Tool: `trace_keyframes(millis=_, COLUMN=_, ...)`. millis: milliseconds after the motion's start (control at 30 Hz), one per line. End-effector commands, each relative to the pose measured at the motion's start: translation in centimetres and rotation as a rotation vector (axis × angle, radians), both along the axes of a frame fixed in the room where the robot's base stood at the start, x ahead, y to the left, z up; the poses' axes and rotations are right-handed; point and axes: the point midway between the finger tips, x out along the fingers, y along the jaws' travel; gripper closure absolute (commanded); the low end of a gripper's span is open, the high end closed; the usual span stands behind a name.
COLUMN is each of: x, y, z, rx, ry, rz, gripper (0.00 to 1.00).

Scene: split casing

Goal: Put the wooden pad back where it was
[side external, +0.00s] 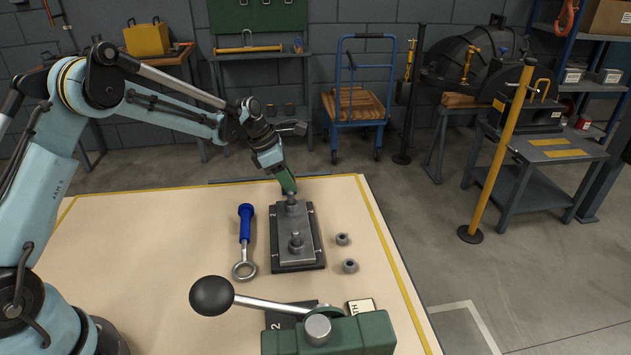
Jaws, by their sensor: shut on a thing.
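My gripper (289,190) reaches down from the left over the far end of a grey plate on a dark base (296,222). Its dark green end meets the far grey post (292,203) on the plate, and it is shut there. The contact is small and partly covered by the gripper. A second grey post (296,242) stands at the plate's near end. I see no separate wooden pad on the table. Brown wooden pieces (355,104) lie on the blue trolley (364,124), and others (460,100) lie under a dark casing at the back right.
A blue-handled ring tool (245,240) lies left of the plate. Two grey nuts (342,239) (350,266) lie to its right. A green lever fixture (330,335) with a black ball handle (212,296) stands in front. The table's left part is clear. A yellow post (503,140) stands beyond.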

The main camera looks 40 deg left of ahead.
Motion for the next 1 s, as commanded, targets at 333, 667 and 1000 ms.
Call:
trace_keyframes(millis=333, x=0.0, y=0.0, z=-0.2, rx=0.000, ry=0.000, rz=0.000, gripper=0.50)
trace_keyframes(millis=667, x=0.0, y=0.0, z=-0.2, rx=0.000, ry=0.000, rz=0.000, gripper=0.37)
trace_keyframes(millis=1000, x=-0.9, y=0.9, z=2.9, rx=0.000, ry=0.000, rz=0.002, gripper=0.37)
